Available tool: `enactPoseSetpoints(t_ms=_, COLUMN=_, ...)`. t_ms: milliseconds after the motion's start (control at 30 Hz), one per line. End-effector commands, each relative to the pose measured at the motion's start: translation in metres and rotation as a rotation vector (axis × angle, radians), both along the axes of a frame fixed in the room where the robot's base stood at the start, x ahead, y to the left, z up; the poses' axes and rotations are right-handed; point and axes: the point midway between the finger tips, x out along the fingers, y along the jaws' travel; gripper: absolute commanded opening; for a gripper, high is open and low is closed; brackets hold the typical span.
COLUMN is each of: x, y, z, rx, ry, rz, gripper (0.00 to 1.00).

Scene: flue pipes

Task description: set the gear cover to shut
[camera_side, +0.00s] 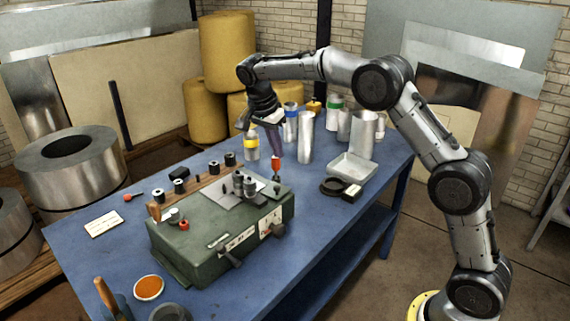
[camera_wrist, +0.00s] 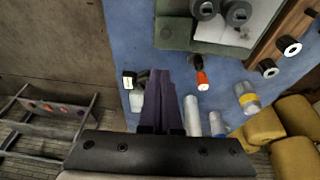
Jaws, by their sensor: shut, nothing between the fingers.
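A green machine (camera_side: 215,245) stands on the blue bench, with a pale plate (camera_side: 218,195), dark cylinders (camera_side: 243,186) and front levers on it. I cannot tell for sure which part is the gear cover or how it stands. An orange-red knob on a dark stem (camera_side: 276,162) rises at the machine's far right end; it also shows in the wrist view (camera_wrist: 202,80). My gripper (camera_side: 275,152) points down, fingers together and empty, close by this knob. In the wrist view the fingertips (camera_wrist: 168,74) are left of the knob, with a visible gap. The machine's edge (camera_wrist: 175,32) is beyond them.
Metal cylinders (camera_side: 305,138) and a grey tray (camera_side: 352,167) stand behind and right of the machine. A black ring (camera_side: 333,186) lies near the tray. A wooden rack with black spools (camera_side: 180,186) runs behind the machine. An orange dish (camera_side: 149,287) is at the front left.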

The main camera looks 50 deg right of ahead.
Motion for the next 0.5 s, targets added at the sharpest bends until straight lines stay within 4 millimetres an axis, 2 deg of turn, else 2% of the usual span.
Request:
enactPoseSetpoints(t_ms=33, x=-0.003, y=0.012, z=-0.005, rx=0.056, ry=0.02, rz=0.024, gripper=0.0)
enactPoseSetpoints(t_ms=100, x=-0.008, y=0.022, z=-0.013, rx=0.16, ry=0.049, rz=0.043, gripper=0.0)
enactPoseSetpoints(t_ms=267, x=-0.019, y=0.019, z=-0.025, rx=0.459, ry=0.07, rz=0.013, gripper=0.0)
enactPoseSetpoints(t_ms=367, x=-0.022, y=-0.001, z=-0.025, rx=0.663, ry=0.024, rz=-0.051, gripper=0.0)
enactPoseSetpoints(t_ms=500, x=-0.024, y=-0.049, z=-0.017, rx=0.888, ry=-0.098, rz=-0.179, gripper=0.0)
